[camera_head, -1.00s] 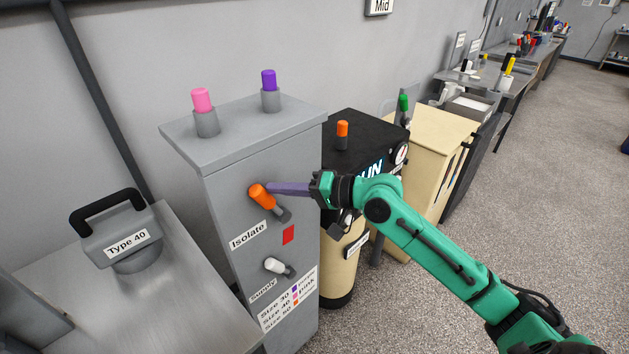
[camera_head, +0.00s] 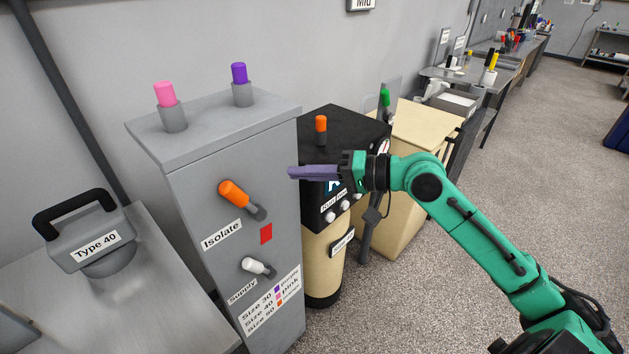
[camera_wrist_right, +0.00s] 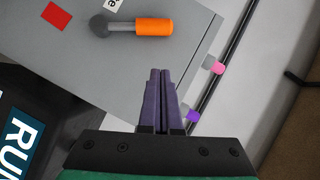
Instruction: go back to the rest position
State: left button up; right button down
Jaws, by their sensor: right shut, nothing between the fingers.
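My right gripper (camera_head: 292,172) has purple fingers, which are closed together and empty. It hovers in front of the black-topped machine, to the right of the grey cabinet (camera_head: 215,175). The orange Isolate handle (camera_head: 234,193) on the cabinet front is apart from the fingertips, to their left. In the right wrist view the closed fingers (camera_wrist_right: 161,72) point toward the cabinet, with the orange handle (camera_wrist_right: 154,27) ahead and slightly left. My left gripper is not in view.
A white Supply handle (camera_head: 256,266) sits lower on the cabinet. Pink (camera_head: 165,94) and purple (camera_head: 239,73) plugs stand on its top. The black-topped machine (camera_head: 345,135) and a wooden box (camera_head: 410,130) are close behind my right arm. Open floor (camera_head: 560,170) lies to the right.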

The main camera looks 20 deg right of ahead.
jog(key=w+d+f+m+t+h, duration=0.1)
jog(key=w+d+f+m+h, duration=0.15)
jog(key=d+f, duration=0.55)
jog(key=w+d+f+m+t+h, duration=0.1)
jog(key=w+d+f+m+h, duration=0.2)
jog(key=d+f, duration=0.5)
jog(key=s+d+f+g+h, duration=0.1)
jog(key=s+d+f+h, duration=0.2)
jog(key=f, duration=0.8)
jog(key=s+d+f+g+h, duration=0.15)
jog(key=s+d+f, duration=0.25)
jog(key=f, duration=0.7)
jog(key=s+a+f+n+g+h, duration=0.1)
jog(key=s+a+f+n+g, duration=0.1)
jog(key=s+f, duration=0.6)
jog(key=s+a+f+n+g+h, duration=0.1)
jog(key=s+f+n+g, duration=0.1)
jog(key=s+f, duration=0.65)
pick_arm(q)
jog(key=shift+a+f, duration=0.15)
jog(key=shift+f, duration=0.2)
pick_arm(e)
jog(key=s+a+f+n+g, duration=0.2)
jog(key=s+a+f+n, duration=0.2)
jog(key=s, duration=0.5)
jog(key=s+a+f+n+g, duration=0.3)
jog(key=s+a+f+n, duration=0.1)
jog(key=s+a+f, duration=0.4)
jog(key=shift+s+f, duration=0.25)
jog(key=shift+s, duration=1)
